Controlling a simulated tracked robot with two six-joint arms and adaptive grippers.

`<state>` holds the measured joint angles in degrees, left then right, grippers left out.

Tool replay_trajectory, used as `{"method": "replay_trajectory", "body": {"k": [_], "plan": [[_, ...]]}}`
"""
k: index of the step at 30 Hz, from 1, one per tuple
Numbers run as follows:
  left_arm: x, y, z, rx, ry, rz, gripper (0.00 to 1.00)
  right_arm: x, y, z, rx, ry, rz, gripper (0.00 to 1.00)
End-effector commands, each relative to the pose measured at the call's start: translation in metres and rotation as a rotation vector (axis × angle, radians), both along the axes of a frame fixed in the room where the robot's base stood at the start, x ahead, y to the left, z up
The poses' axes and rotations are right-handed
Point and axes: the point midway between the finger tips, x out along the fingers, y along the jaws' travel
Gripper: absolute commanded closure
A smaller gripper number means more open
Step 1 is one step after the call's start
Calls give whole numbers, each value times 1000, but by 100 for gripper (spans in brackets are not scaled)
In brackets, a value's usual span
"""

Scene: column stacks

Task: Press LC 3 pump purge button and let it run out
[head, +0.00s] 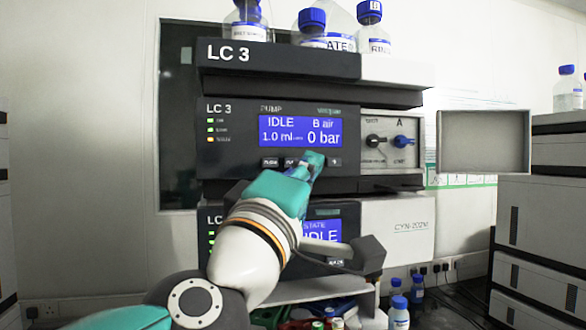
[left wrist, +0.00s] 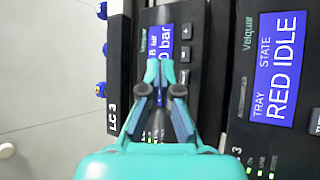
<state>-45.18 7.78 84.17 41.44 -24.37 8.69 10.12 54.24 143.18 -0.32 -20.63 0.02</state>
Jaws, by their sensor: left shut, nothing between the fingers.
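The LC 3 pump module (head: 228,172) is in the middle of the stack in the head view. Its blue display (head: 300,131) reads IDLE, B air, 1.0 ml and 0 bar. A row of small dark buttons (head: 270,162) lies under the display; their labels are too small to read surely. My left gripper (head: 314,158) is shut and empty, its tips at this row, hiding part of it. In the left wrist view the shut tips (left wrist: 159,66) are over the pump panel, beside several buttons (left wrist: 185,53). Whether they touch is unclear. My right gripper is not in view.
Blue-capped bottles (head: 312,28) stand on top of the stack. Valve knobs (head: 404,141) sit right of the pump display. A lower module with its own display (head: 322,231) is partly behind my arm. A grey panel (head: 484,141) juts out at right.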

Motion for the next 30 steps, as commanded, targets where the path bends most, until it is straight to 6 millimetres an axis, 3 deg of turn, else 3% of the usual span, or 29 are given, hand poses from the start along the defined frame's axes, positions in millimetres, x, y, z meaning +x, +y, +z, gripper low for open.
{"method": "replay_trajectory", "body": {"k": [6,12,30], "plan": [[27,9,-1,-1,1,2,100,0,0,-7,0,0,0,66],[39,13,0,0,0,1,100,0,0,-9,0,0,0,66],[42,14,0,0,1,-1,100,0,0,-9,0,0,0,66]]}}
